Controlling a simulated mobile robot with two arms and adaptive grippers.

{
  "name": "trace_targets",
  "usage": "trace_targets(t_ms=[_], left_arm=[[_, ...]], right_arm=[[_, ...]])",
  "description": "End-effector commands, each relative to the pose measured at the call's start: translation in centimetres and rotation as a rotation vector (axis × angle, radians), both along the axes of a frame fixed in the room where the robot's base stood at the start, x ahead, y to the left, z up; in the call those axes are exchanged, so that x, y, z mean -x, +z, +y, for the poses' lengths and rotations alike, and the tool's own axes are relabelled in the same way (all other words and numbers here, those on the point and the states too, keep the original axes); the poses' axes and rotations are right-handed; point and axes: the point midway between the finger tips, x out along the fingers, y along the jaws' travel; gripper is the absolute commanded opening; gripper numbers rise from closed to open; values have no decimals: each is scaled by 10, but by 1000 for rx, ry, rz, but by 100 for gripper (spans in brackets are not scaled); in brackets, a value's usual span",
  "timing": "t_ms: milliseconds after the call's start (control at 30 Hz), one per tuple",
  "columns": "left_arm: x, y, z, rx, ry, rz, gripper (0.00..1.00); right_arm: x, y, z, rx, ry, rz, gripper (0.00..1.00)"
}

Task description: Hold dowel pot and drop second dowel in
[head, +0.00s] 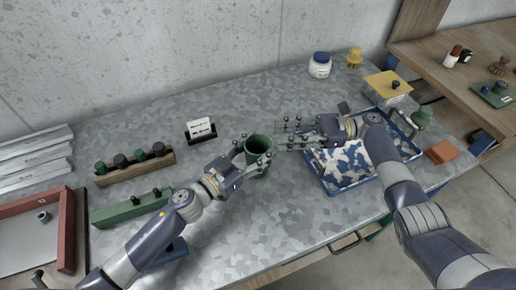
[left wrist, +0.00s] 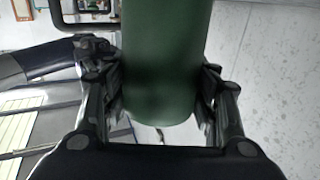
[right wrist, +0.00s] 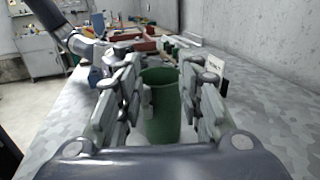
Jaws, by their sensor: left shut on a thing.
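The green dowel pot (head: 259,143) is upright near the middle of the grey table. My left gripper (head: 253,158) is shut around it from the left. In the left wrist view the pot (left wrist: 165,60) fills the space between the two fingers. My right gripper (head: 281,137) is just right of the pot, its fingers pointing at it. In the right wrist view its fingers (right wrist: 163,100) are apart, with the pot (right wrist: 160,112) beyond and between them. I see no dowel between them. I cannot make out what is inside the pot, or whether its base touches the table.
A blue-rimmed tray (head: 322,181) with blue-and-white material lies under my right arm. A wooden rack (head: 136,169) with several dark and green caps, a green block (head: 130,208) and a label stand (head: 201,130) are at left. The table front centre is clear.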

Motion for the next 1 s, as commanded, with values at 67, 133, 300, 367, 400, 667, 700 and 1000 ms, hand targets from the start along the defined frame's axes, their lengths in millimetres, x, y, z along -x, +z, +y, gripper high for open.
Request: trace_targets(t_ms=[67,133,300,367,400,667,700,1000], left_arm=[[-3,10,1,14,2,-11,61],[-3,10,0,15,1,-12,77],[-2,8,0,11,0,-10,78],[-2,7,0,10,-1,-8,78],[-1,6,-1,8,-1,-8,78],[5,4,5,4,0,-6,78],[8,3,9,4,0,-4,78],[50,3,50,5,0,-4,78]], right_arm=[[1,-8,-3,19,-5,10,34],[1,-8,-3,19,-5,10,34],[1,-7,-2,17,-4,8,34],[1,-6,-2,15,-3,6,34],[0,-5,-1,14,-3,5,34],[0,-3,0,9,0,3,34],[0,-3,0,9,0,3,34],[0,-2,0,8,0,2,34]])
